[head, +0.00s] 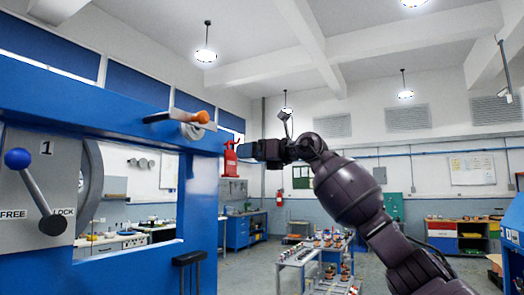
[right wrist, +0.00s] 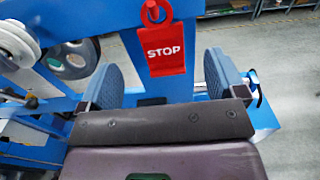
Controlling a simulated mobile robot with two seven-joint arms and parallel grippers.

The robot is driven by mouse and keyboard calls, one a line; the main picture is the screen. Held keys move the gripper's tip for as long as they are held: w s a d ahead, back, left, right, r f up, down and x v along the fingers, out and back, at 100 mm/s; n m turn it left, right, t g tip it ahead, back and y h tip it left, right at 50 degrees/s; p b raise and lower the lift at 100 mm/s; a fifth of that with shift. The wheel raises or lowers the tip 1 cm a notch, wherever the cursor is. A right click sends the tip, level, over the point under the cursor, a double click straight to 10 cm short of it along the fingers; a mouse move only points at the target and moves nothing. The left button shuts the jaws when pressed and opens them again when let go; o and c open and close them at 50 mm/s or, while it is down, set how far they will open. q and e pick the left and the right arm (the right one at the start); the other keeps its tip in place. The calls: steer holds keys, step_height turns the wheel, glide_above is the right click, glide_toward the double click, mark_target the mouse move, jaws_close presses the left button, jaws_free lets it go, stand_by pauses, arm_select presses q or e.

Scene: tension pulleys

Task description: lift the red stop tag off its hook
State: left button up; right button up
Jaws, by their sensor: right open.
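The red stop tag (head: 230,162) hangs at the right end of the blue frame's upper beam in the head view. In the right wrist view the tag (right wrist: 164,48), marked STOP in white, hangs with its narrower top near the upper edge. The hook itself is hard to make out. My right gripper (head: 247,150) is at the tag's right side in the head view. In the right wrist view my right gripper (right wrist: 161,62) is open, one blue-grey finger on each side of the tag, with gaps between. My left gripper is out of view.
The blue frame (head: 205,215) stands at left, with a blue-knobbed lever (head: 32,185) on a grey plate marked FREE and LOCK. An orange-tipped handle (head: 178,117) sits on the beam, left of the tag. A low table with parts (head: 315,250) stands behind on open floor.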

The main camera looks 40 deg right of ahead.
mark_target(232, 151)
steer(key=p+x, duration=0.1)
steer(key=x, duration=0.5)
steer(key=shift+w+r+p, duration=0.1)
steer(key=shift+p, duration=0.3)
steer(key=shift+w+a, duration=0.2)
steer(key=shift+w, duration=0.4)
steer(key=c, duration=1)
steer(key=shift+r+p, duration=0.3)
steer(key=shift+p, duration=0.3)
steer(key=shift+s+d, duration=0.2)
steer(key=shift+s, duration=0.35)
steer(key=shift+s+d+r, duration=0.25)
steer(key=shift+s+r, duration=0.3)
steer(key=shift+r, duration=0.05)
